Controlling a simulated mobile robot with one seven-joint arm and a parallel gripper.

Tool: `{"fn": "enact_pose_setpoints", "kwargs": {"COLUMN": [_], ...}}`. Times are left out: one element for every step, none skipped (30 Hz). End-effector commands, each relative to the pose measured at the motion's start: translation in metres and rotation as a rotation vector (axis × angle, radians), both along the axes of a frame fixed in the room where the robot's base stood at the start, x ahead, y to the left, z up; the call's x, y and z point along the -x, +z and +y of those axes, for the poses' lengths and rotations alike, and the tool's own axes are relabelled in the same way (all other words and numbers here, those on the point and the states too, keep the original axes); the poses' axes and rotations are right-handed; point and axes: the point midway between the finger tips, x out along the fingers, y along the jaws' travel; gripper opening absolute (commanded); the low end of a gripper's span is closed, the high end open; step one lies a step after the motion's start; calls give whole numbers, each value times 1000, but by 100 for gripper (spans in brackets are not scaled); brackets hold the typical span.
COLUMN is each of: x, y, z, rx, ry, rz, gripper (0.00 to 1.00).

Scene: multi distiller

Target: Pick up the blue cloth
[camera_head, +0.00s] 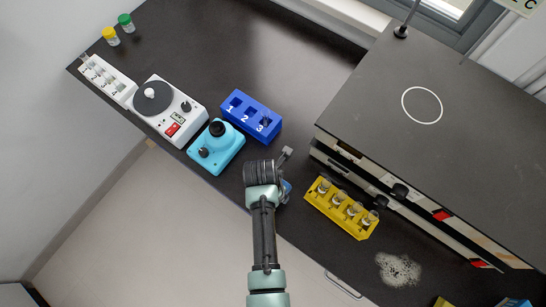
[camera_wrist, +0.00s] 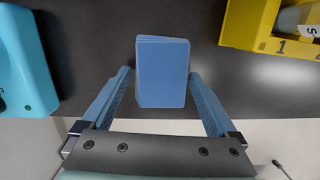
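The blue cloth (camera_wrist: 162,73) is a neat folded stack lying on the dark bench top, near its front edge, in the wrist view. My gripper (camera_wrist: 160,76) is open, with one blue finger on each side of the cloth and a visible gap on both sides. Nothing is gripped. How high the fingertips are above the bench is hard to tell. In the head view my arm hides most of this spot; a small blue patch (camera_head: 286,188) shows beside my wrist, and I cannot tell whether it is cloth or finger.
A light-blue device (camera_head: 217,147) and a blue numbered rack (camera_head: 251,117) stand left of and behind my wrist. A yellow rack with vials (camera_head: 341,208) stands close on the right. A large dark-topped cabinet (camera_head: 440,100) is behind it. White powder (camera_head: 398,269) lies at the lower right.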

Motion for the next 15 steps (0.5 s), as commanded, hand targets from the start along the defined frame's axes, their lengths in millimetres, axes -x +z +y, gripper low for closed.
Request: {"fn": "enact_pose_setpoints", "kwargs": {"x": [0,0,0,0,0,0,0,0,0,0,0,0,0,0,0], "y": [0,0,0,0,0,0,0,0,0,0,0,0,0,0,0], "z": [0,0,0,0,0,0,0,0,0,0,0,0,0,0,0], "rx": [0,0,0,0,0,0,0,0,0,0,0,0,0,0,0], "ry": [0,0,0,0,0,0,0,0,0,0,0,0,0,0,0], "rz": [0,0,0,0,0,0,0,0,0,0,0,0,0,0,0], "gripper": [82,77,69,64,59,51,46,41,33,30,30,30,30,30,30]}}
